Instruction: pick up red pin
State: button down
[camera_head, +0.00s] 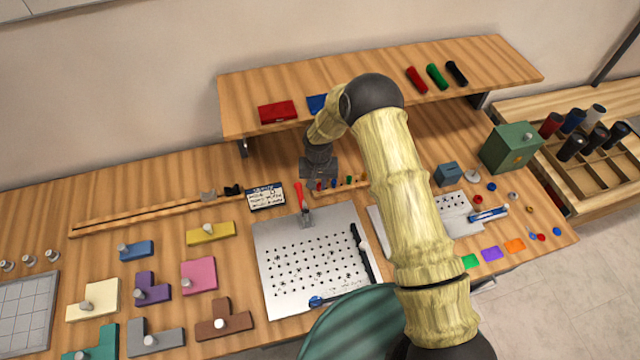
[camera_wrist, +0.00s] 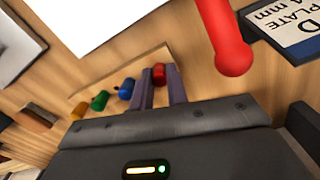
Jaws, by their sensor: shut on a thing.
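The red pin (camera_wrist: 159,74) is between the two fingers of my gripper (camera_wrist: 162,88) in the wrist view. The gripper is shut on it. In the head view my gripper (camera_head: 318,178) is low over the left end of a small wooden pin rack (camera_head: 362,186), with the red pin (camera_head: 319,184) at its fingertips. Blue (camera_wrist: 126,88), green (camera_wrist: 99,100) and yellow (camera_wrist: 80,110) pins stand in a row beside it on the rack. I cannot tell whether the red pin is clear of the rack.
A red-handled clamp (camera_head: 300,196) stands close to the left of my gripper, at the edge of a perforated metal plate (camera_head: 290,285). A label card (camera_head: 266,196) lies left of it. A raised shelf (camera_head: 240,95) runs behind. Coloured blocks fill the table's left.

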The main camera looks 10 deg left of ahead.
aim_at(319, 183)
jog(key=shift+r+b, duration=0.4)
jog(key=shift+r, duration=0.1)
notch_tip(319, 183, up, 2)
jog(key=shift+w+r+b, duration=0.1)
jog(key=shift+r+b, duration=0.05)
jog(key=shift+b, duration=0.7)
jog(key=s+d+b, duration=0.2)
jog(key=s, duration=0.3)
jog(key=s+d+b, duration=0.2)
jog(key=s+d, duration=0.1)
jog(key=s, duration=0.3)
jog(key=s+d+b, duration=0.2)
jog(key=s, duration=0.3)
jog(key=shift+s+d, duration=0.2)
jog(key=shift+d, duration=0.2)
